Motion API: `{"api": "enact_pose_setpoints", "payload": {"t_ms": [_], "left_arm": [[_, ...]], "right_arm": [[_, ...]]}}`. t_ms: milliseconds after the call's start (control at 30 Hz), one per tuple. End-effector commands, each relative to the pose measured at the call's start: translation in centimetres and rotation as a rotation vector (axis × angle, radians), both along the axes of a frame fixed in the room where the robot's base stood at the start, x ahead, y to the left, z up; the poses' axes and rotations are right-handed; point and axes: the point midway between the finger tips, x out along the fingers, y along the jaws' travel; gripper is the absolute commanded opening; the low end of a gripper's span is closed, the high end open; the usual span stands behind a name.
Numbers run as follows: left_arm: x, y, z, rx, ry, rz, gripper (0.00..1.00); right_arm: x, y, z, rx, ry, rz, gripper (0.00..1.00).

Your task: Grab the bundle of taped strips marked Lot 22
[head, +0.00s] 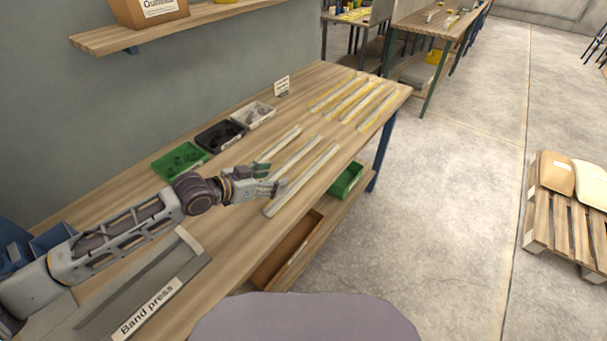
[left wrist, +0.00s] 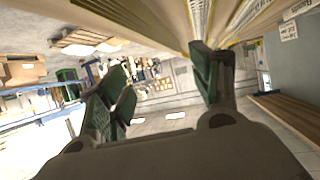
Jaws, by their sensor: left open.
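Several long pale strips lie on the bench by my left gripper: a shorter strip (head: 278,146), a middle strip (head: 297,156) and a near strip (head: 302,180). Farther along lies a group of pale strips with yellow edges (head: 350,101). I cannot read a Lot 22 mark on any of them. My left gripper (head: 271,177) is open and empty at the near ends of the closer strips; I cannot tell whether it touches any. In the left wrist view its green-padded fingers (left wrist: 160,92) are spread apart, with strips (left wrist: 200,18) at the top. My right gripper is not in view.
A green tray (head: 180,161), a black tray (head: 221,136) and a grey tray (head: 253,115) line the bench's wall side. A small sign (head: 282,87) stands beyond them. A green bin (head: 346,181) sits below.

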Motion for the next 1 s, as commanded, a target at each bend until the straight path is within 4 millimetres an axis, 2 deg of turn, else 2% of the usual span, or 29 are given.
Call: {"api": "enact_pose_setpoints", "payload": {"t_ms": [200, 367, 1000], "left_arm": [[0.1, -0.1, -0.1, 0.000, 0.000, 0.000, 0.64], [0.5, -0.5, -0.3, -0.001, 0.000, 0.000, 0.64], [3.5, -3.8, -2.4, -0.002, 0.000, 0.000, 0.64]], "right_arm": [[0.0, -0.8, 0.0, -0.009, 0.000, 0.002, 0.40], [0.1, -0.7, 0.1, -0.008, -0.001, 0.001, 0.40], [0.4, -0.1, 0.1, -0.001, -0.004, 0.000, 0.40]]}}
